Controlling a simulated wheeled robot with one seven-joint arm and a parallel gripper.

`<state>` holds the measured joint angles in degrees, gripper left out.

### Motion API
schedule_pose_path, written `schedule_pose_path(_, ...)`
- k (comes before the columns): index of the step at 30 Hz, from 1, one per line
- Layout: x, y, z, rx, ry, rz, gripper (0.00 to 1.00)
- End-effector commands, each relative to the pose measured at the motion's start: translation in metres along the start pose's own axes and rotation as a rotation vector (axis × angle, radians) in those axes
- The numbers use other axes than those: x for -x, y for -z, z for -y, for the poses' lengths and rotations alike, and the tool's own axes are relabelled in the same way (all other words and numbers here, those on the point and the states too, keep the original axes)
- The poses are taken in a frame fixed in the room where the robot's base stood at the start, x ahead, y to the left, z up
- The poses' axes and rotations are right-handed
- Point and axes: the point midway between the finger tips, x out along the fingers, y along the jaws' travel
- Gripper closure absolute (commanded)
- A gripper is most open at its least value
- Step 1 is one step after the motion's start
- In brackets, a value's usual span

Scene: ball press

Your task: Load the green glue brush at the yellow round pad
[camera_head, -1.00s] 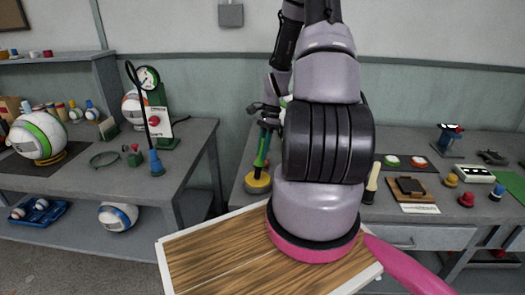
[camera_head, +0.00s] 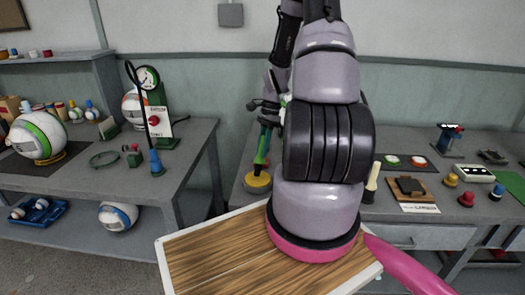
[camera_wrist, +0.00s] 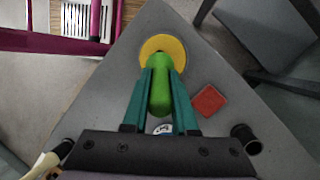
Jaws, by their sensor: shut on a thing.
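The green glue brush (camera_wrist: 160,96) is in my gripper (camera_wrist: 161,80), between its two teal fingers, in the wrist view. The brush (camera_head: 262,148) also shows in the head view, roughly upright, with its lower end at the yellow round pad (camera_head: 258,183). The yellow round pad (camera_wrist: 163,44) lies on the grey bench near its corner, just beyond the fingertips in the wrist view. My gripper (camera_head: 267,135) is shut on the brush, partly hidden behind my arm in the head view. I cannot tell whether the brush tip touches the pad.
A red square pad (camera_wrist: 209,101) lies right of the brush. Dark round posts (camera_wrist: 246,138) stand nearer the wrist. A left bench (camera_head: 190,150) holds a ball and a gauge stand, with a floor gap between benches. My arm hides the middle of the right bench.

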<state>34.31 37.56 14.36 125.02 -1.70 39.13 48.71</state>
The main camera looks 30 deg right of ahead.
Motion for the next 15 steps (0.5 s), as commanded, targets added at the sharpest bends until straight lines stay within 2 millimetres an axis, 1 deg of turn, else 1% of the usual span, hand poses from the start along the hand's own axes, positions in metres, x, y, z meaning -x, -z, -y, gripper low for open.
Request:
schedule_pose_path(1,0.005,-0.002,0.0,0.001,0.002,-0.002,1.0)
schedule_pose_path(15,0.041,-0.013,-0.005,0.001,0.003,-0.001,1.0)
